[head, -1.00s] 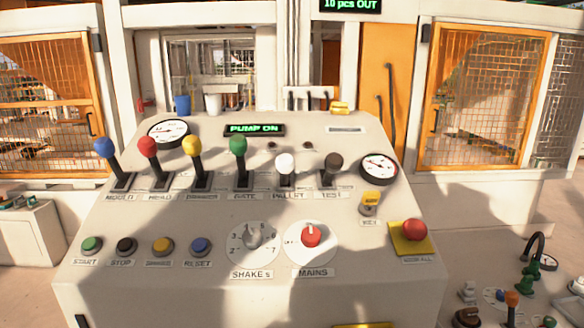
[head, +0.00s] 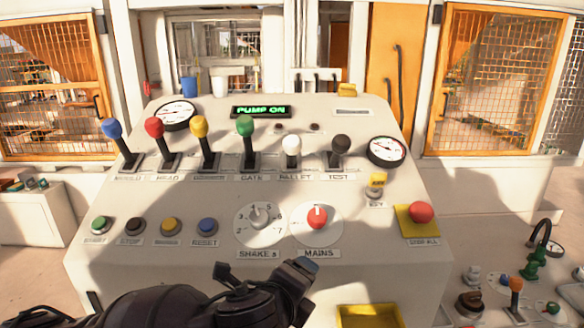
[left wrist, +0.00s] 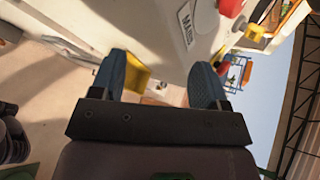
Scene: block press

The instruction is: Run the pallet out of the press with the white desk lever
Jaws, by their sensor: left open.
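The white lever (head: 291,146) stands roughly upright in its slot on the sloping desk, above the PALLET label. A green-topped lever (head: 245,127) is on its left and a black-topped one (head: 341,145) on its right. My left gripper (head: 306,274) is low at the front of the desk, below the MAINS dial, well short of the white lever and apart from it. In the left wrist view its two blue-padded fingers (left wrist: 162,82) are spread with nothing between them. The white lever is not in that view. The pallet cannot be made out. My right gripper is not in view.
Blue, red and yellow levers (head: 200,127) stand further left. Push buttons (head: 207,226), the red MAINS dial (head: 317,217) and a red stop button (head: 421,212) on yellow lie nearer the front. A lit display (head: 261,111) reads PUMP ON. A yellow tray (head: 369,316) is low in front.

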